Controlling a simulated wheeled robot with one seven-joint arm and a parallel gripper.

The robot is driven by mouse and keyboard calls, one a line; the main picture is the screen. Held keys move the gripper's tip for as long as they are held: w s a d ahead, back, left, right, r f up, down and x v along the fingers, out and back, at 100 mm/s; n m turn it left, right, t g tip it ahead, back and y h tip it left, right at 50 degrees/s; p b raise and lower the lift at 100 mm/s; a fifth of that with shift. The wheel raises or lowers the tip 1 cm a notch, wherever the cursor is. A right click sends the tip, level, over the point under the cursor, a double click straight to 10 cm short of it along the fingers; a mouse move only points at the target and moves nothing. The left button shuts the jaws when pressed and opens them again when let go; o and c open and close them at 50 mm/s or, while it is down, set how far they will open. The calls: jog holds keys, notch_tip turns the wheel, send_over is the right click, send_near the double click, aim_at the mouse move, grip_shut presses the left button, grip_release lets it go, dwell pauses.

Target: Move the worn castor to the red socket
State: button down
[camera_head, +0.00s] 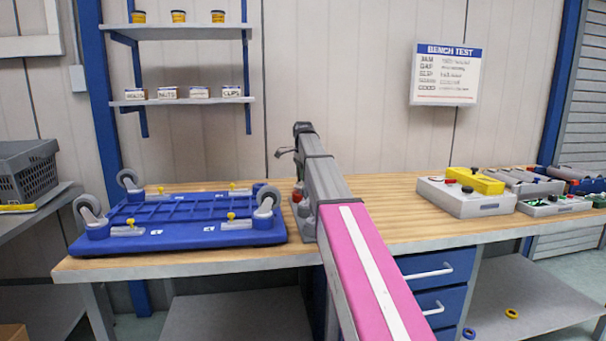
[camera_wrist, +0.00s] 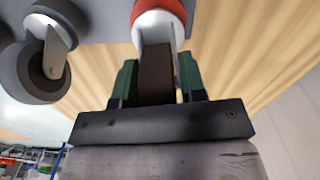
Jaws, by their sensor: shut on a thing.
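In the wrist view, my gripper (camera_wrist: 158,60) has two green fingers shut on a dark brown piece (camera_wrist: 155,82). This piece reaches up to a rounded red and white part (camera_wrist: 158,18); I cannot tell whether they are joined. I cannot tell for sure that the held piece is the worn castor. Grey castor wheels (camera_wrist: 42,72) stand to the left of it. In the head view, my arm hides most of the gripper. A small red thing (camera_head: 298,192) shows just left of the arm, low over the bench; whether it is the red socket is unclear.
A blue platform (camera_head: 180,238) with grey castors (camera_head: 90,212) pointing up lies left of my arm on the wooden bench (camera_head: 400,205). A grey box with a yellow item (camera_head: 480,183) and several trays (camera_head: 555,207) stand at the right. Bare bench lies between arm and box.

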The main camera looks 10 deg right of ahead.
jog(key=shift+f, duration=0.95)
dwell(0.5)
jog(key=c, duration=0.6)
grip_release()
jog(key=shift+r, duration=0.1)
notch_tip(320, 180, up, 11)
jog(key=shift+f, duration=0.2)
